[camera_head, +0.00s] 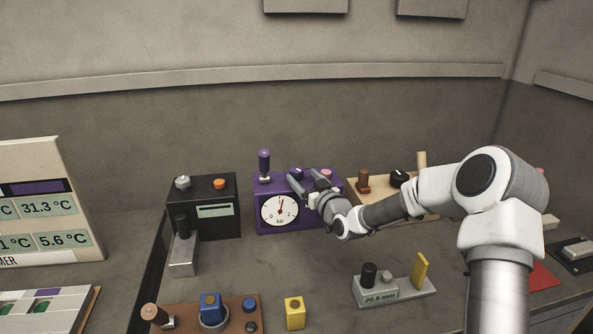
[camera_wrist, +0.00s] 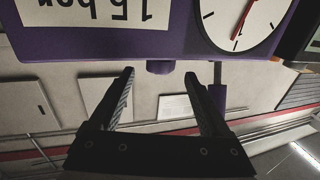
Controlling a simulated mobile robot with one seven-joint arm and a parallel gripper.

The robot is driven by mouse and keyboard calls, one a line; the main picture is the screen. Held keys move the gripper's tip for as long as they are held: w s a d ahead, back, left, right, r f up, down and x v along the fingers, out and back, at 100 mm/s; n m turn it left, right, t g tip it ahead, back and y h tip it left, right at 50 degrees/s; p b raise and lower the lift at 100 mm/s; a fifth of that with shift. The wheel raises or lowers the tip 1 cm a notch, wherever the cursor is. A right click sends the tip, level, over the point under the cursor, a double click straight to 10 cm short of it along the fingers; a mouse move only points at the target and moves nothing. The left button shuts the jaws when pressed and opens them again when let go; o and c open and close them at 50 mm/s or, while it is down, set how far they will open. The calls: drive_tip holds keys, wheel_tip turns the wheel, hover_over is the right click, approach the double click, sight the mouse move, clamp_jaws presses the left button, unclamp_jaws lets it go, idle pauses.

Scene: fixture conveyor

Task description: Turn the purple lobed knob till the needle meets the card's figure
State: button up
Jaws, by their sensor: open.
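The purple box (camera_head: 252,194) stands against the back wall, with a white dial (camera_head: 270,212) on its front. The red needle (camera_wrist: 243,20) points nearly straight up in the head view. The purple knob (camera_head: 296,173) is on the box's top; in the upside-down wrist view it is a short purple stub (camera_wrist: 160,67), its lobes not clear. The card (camera_wrist: 95,12) reads 1, 5 and "bar", partly cut off; my gripper hides it in the head view. My gripper (camera_head: 304,177) is open, its fingertips either side of the knob in the wrist view; contact is unclear.
A purple-handled lever (camera_head: 264,161) stands left of the knob, and a pink button (camera_head: 327,173) is right of it. A black box (camera_head: 203,225) stands left, a beige panel (camera_head: 380,196) right.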

sight(299, 173)
drive_tip(key=shift+x, duration=2.65)
clamp_jaws()
